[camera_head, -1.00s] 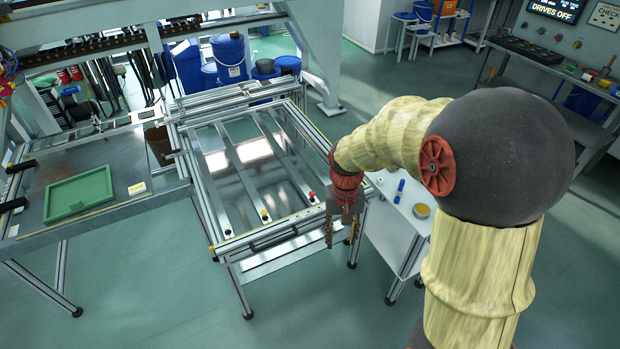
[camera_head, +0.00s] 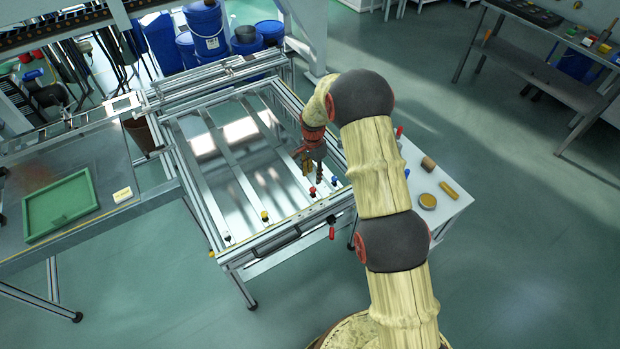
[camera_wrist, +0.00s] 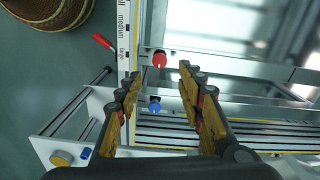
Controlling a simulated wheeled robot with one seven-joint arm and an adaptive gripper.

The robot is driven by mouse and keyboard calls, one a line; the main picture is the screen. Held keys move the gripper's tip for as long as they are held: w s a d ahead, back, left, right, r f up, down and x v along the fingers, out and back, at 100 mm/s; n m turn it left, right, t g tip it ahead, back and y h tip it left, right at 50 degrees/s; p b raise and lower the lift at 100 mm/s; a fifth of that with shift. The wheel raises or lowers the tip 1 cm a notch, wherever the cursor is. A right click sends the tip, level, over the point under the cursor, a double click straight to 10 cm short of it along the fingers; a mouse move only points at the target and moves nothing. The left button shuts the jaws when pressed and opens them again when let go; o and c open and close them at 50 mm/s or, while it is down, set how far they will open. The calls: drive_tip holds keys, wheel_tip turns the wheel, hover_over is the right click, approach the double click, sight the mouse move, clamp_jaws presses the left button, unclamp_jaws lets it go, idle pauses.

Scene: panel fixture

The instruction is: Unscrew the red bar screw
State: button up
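The red screw (camera_head: 312,191) stands on the front end of a bar in the metal panel frame (camera_head: 290,228). It also shows in the wrist view (camera_wrist: 159,58), just beyond my fingertips and roughly midway between them. My gripper (camera_head: 313,172) hangs over the front right part of the frame, above and slightly behind the red screw. In the wrist view my gripper (camera_wrist: 160,80) is open, its yellow-padded fingers wide apart with nothing held. A blue screw (camera_head: 334,181) is right of the red one. In the wrist view the blue screw (camera_wrist: 154,104) appears between the fingers.
A yellow screw (camera_head: 264,215) stands left of the red one. A red-handled lever (camera_head: 332,231) juts from the front edge, which carries size labels. A white side table (camera_head: 452,207) with small items stands right. A green tray (camera_head: 90,188) lies on the left bench.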

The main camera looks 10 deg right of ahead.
sight(313, 189)
drive_tip(key=shift+m, duration=0.7)
drive_tip(key=shift+f, duration=0.15)
wheel_tip(313, 189, down, 8)
drive_tip(key=shift+r+b, duration=0.2)
drive_tip(key=shift+b, duration=0.6)
drive_tip(key=shift+s, duration=0.1)
drive_tip(key=c, duration=0.3)
clamp_jaws()
